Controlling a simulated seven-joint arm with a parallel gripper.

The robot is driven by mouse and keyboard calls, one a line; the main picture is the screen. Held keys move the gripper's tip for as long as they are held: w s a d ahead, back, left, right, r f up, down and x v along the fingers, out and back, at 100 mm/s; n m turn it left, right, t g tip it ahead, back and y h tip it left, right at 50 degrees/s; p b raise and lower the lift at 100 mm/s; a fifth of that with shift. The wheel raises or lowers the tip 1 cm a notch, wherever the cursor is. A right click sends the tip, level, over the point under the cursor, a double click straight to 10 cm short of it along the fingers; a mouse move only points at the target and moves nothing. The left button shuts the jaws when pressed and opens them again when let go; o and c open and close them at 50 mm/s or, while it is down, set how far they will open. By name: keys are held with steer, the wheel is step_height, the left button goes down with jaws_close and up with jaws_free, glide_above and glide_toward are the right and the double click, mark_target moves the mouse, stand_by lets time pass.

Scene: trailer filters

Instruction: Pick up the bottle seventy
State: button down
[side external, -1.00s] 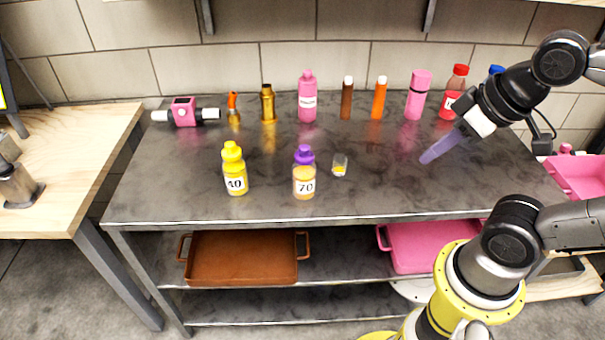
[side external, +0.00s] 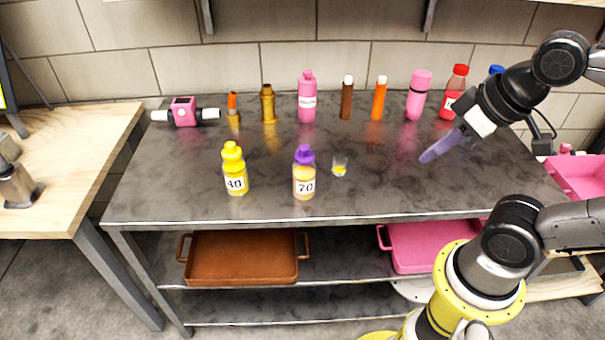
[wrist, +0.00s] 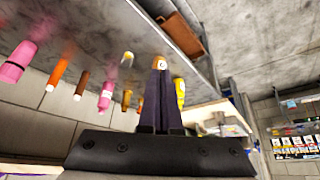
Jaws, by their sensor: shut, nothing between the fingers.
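The bottle seventy (side external: 304,175) stands upright near the front middle of the dark table (side external: 400,198). It has a purple cap, a pale orange body and a white label reading 70. A yellow bottle marked 40 (side external: 234,170) stands to its left, and a small clear glass (side external: 340,166) with yellow in it stands to its right. My gripper (side external: 424,159) is in the air over the right part of the table, well apart from the bottle. Its purple fingers are shut and empty.
Along the back stand a pink bottle (side external: 307,98), brown (side external: 347,99) and orange (side external: 379,98) tubes, a pink flask (side external: 418,95) and a red bottle (side external: 456,92). A pink device (side external: 184,112) sits at back left. Trays (side external: 243,258) lie on the shelf below. The right front tabletop is clear.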

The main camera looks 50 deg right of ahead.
jaws_free()
stand_by(0.5)
